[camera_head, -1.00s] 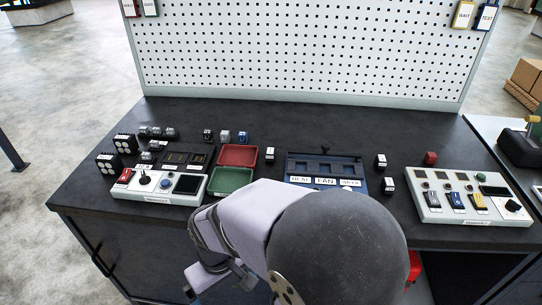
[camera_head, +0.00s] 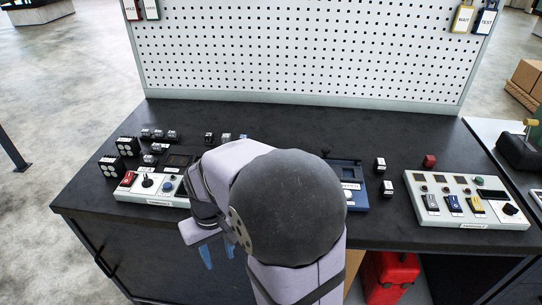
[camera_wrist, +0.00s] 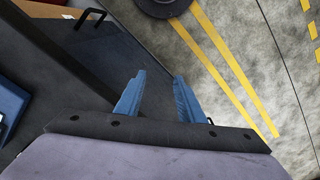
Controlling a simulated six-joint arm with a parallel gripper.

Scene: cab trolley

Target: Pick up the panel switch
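Several small dark switches with white faces lie on the black table, among them one at the back left (camera_head: 172,135), one in the middle (camera_head: 209,138) and two on the right, a farther one (camera_head: 380,164) and a nearer one (camera_head: 388,189). I cannot tell which is the panel switch. My gripper (camera_head: 218,262) is in front of the table's front edge, apart from all switches. Its blue fingers are spread and nothing is between them in the wrist view (camera_wrist: 160,77). My arm hides the middle of the table.
A left control panel (camera_head: 148,187) and a right control panel (camera_head: 470,219) stand on the table. The blue labelled tray (camera_head: 357,197) is mostly hidden by my arm. A pegboard (camera_head: 300,50) rises behind. A red case (camera_head: 390,275) sits below. The table's back strip is clear.

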